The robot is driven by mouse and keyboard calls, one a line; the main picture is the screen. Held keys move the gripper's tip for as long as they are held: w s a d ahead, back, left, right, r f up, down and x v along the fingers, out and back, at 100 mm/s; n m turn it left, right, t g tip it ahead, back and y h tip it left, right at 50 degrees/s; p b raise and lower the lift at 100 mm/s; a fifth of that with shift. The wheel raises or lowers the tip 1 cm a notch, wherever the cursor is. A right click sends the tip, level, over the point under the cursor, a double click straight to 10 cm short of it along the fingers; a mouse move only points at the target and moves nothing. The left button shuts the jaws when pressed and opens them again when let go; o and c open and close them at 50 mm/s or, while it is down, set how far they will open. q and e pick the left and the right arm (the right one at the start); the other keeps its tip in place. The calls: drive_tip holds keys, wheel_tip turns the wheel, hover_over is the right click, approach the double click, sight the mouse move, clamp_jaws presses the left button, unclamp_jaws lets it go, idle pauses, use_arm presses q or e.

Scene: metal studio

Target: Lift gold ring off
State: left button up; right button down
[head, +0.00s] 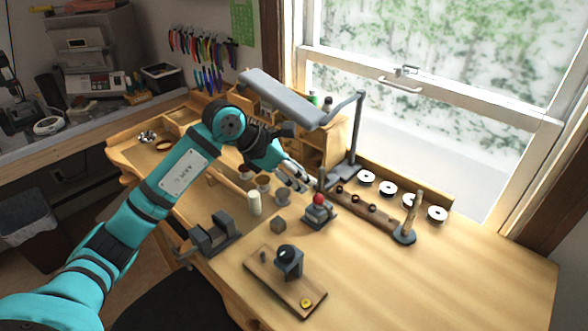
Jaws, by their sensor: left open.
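A small gold-yellow round piece (306,302) lies on the near right corner of a wooden board (263,277). It is too small to tell if this is the gold ring. A tapered tan post (412,207) stands upright on a round grey base (404,235) at the right; I cannot make out a ring on it. My left gripper (300,183) is open and appears empty. It is over the back middle of the bench, left of the post and far beyond the board. My right gripper is out of view.
A red-topped grey tool (319,211), small cups (283,197), a cream cylinder (254,204) and a grey vise (213,236) stand mid-bench. A grey lamp (299,97) overhangs the back. White discs (389,187) line the window side. The bench's right front is clear.

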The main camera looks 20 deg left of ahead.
sight(318, 186)
use_arm(q)
drive_tip(key=x, duration=0.2)
drive_tip(key=shift+w+f, duration=0.25)
drive_tip(key=shift+w, duration=0.1)
drive_tip(key=shift+b+x, duration=1)
drive_tip(key=shift+x, duration=0.15)
drive_tip(key=shift+w+d+f, duration=0.1)
drive_tip(key=shift+d+f, duration=0.1)
drive_tip(key=shift+w+d+f+b, duration=0.1)
drive_tip(key=shift+w+f+b, duration=0.1)
drive_tip(key=shift+b, duration=0.1)
drive_tip(key=shift+w+d+f, duration=0.1)
drive_tip(key=shift+d+f, duration=0.05)
drive_tip(key=c, duration=0.8)
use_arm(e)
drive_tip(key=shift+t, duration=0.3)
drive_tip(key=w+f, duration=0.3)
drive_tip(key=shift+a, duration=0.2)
